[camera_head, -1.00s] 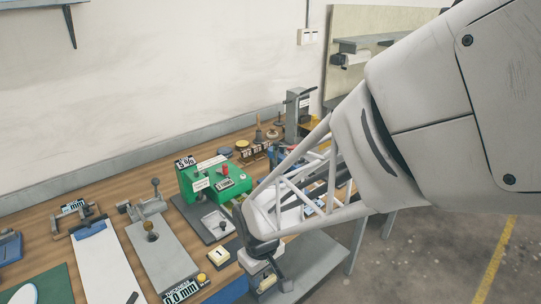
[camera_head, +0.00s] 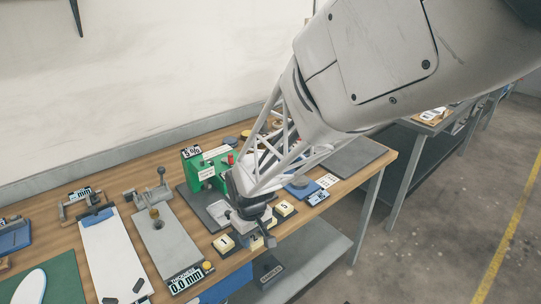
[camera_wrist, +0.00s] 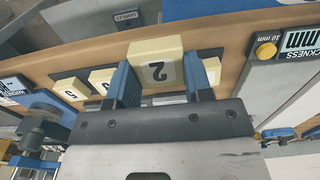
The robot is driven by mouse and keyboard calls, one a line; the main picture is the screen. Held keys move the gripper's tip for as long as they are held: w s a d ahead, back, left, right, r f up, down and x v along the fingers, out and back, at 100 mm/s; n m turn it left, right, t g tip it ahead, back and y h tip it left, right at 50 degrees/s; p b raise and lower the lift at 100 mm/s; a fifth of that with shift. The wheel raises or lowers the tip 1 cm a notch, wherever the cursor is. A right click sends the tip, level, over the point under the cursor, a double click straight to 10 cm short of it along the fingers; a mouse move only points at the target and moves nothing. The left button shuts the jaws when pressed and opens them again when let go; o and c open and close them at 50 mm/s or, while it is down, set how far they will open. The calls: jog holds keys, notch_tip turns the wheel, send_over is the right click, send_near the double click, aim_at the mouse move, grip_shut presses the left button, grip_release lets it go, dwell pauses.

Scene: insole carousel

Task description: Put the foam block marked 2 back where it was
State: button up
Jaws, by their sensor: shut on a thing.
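The cream foam block marked 2 (camera_wrist: 157,68) is between the blue fingers of my gripper (camera_wrist: 158,84) in the wrist view, its number facing the camera. My gripper is shut on it. In the head view my gripper (camera_head: 258,232) is at the bench's front edge, among the row of foam blocks, and largely hides the held block. The block marked 1 (camera_head: 224,243) lies to its left and the block marked 5 (camera_head: 285,208) to its right. I cannot tell whether the held block touches the bench.
In the wrist view, the block marked 5 (camera_wrist: 72,90) and another block (camera_wrist: 101,80) sit close on one side, and a partly hidden block (camera_wrist: 212,69) on the other. The thickness gauge (camera_head: 187,277) stands left. A green machine (camera_head: 203,170) stands behind.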

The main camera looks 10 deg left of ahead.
jog(key=shift+w+a+f, duration=0.1)
jog(key=shift+w+a, duration=0.4)
jog(key=shift+w, duration=0.35)
jog(key=shift+w+a+f, duration=0.1)
jog(key=shift+w+a, duration=0.35)
jog(key=shift+w, duration=0.4)
jog(key=shift+w+a+f, duration=0.1)
jog(key=shift+w+a, duration=0.4)
jog(key=shift+w, duration=0.35)
jog(key=shift+w+a, duration=0.2)
jog(key=shift+w, duration=0.1)
jog(key=shift+f, duration=1.75)
jog(key=shift+f, duration=0.15)
jog(key=o, duration=1)
jog(key=shift+c, duration=0.2)
